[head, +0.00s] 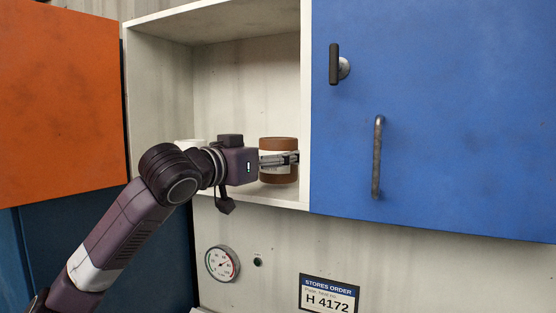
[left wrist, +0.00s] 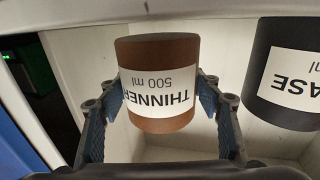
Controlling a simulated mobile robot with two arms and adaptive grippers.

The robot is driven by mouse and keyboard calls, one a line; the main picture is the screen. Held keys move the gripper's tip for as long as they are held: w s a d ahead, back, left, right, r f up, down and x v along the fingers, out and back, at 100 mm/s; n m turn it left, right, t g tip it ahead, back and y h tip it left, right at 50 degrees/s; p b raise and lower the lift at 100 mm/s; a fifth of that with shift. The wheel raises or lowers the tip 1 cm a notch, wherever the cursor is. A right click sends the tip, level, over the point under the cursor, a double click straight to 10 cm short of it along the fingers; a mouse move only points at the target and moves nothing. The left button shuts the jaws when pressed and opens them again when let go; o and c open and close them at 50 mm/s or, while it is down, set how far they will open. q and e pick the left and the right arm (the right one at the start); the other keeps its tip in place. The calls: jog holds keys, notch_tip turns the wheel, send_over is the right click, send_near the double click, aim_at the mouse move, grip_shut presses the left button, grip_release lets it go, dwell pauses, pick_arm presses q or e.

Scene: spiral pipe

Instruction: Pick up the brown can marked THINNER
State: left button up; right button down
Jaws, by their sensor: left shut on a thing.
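The brown can (head: 278,143) with a white label is in the open shelf bay, near its right wall. In the left wrist view the can (left wrist: 157,52) shows the upside-down words THINNER and 500 ml. My left gripper (head: 284,160) reaches in from the left, and its fingers (left wrist: 161,92) are on either side of the can, shut on it. I cannot tell whether the can's base touches the shelf. My right gripper is not in view.
A black can (left wrist: 287,72) with a label ending in ASE stands beside the brown can. A blue door (head: 440,110) is right of the bay, an orange door (head: 60,95) left. A gauge (head: 222,263) is below.

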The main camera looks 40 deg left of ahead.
pick_arm(q)
notch_tip(320, 180, up, 19)
jog(key=p, duration=1.1)
jog(key=shift+f, duration=0.2)
